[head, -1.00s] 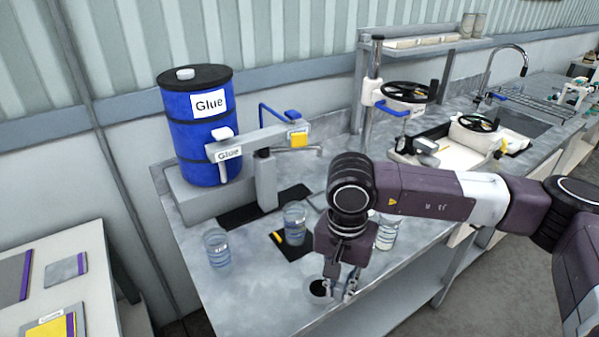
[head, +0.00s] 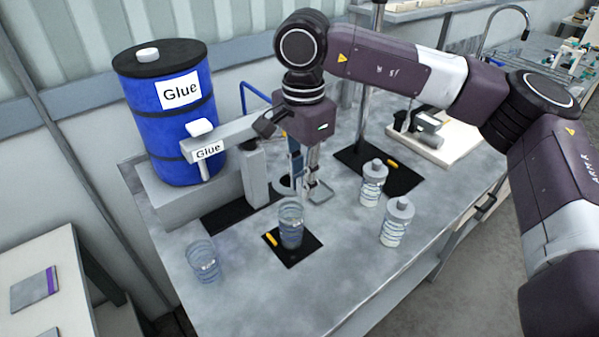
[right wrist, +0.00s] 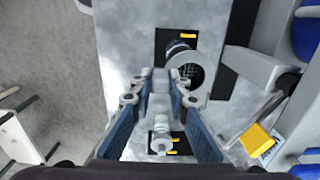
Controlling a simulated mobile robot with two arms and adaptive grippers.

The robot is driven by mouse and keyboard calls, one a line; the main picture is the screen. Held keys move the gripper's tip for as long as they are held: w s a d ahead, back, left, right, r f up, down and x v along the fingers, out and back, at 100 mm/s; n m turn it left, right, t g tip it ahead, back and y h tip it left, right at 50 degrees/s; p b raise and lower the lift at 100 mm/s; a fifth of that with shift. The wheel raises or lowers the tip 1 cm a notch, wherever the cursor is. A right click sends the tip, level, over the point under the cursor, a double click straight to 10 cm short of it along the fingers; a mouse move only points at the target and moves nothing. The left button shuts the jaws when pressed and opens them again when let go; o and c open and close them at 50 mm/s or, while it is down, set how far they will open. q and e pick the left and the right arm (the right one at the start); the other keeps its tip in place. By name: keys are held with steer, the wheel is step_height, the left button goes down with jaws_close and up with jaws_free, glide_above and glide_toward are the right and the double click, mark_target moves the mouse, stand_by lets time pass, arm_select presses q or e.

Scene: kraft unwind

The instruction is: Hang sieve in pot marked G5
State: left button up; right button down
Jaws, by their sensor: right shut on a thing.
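My right gripper (head: 305,188) hangs fingers down above the bench, behind the clear ringed pot on the small black mat. It is shut on the sieve (head: 287,184), which shows as a small dark round shape by the fingers. In the right wrist view the sieve (right wrist: 194,74) is a pale ring with dark mesh, just beyond the fingertips (right wrist: 161,82). The open pot (head: 291,226) stands upright on the mat; the sieve overlaps a pot (right wrist: 179,46) in the wrist view. Another open pot (head: 204,262) stands at the left. I cannot read a G5 mark. My left gripper is not in view.
The blue glue drum (head: 170,120) and grey dispenser (head: 255,172) stand behind left. The bench front is clear.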

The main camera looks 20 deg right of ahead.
steer(key=shift+f+b, duration=0.35)
steer(key=shift+f, duration=0.35)
steer(key=shift+w+f, duration=0.15)
steer(key=shift+f, duration=0.35)
step_height(320, 180, down, 2)
steer(key=shift+w+b, duration=0.1)
steer(key=shift+b, duration=0.65)
arm_select(q)
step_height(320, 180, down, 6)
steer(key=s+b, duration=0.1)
steer(key=b, duration=0.2)
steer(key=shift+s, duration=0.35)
arm_select(e)
step_height(320, 180, down, 4)
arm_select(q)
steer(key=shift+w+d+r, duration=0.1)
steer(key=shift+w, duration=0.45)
arm_select(e)
steer(key=c, duration=1.8)
jaws_free()
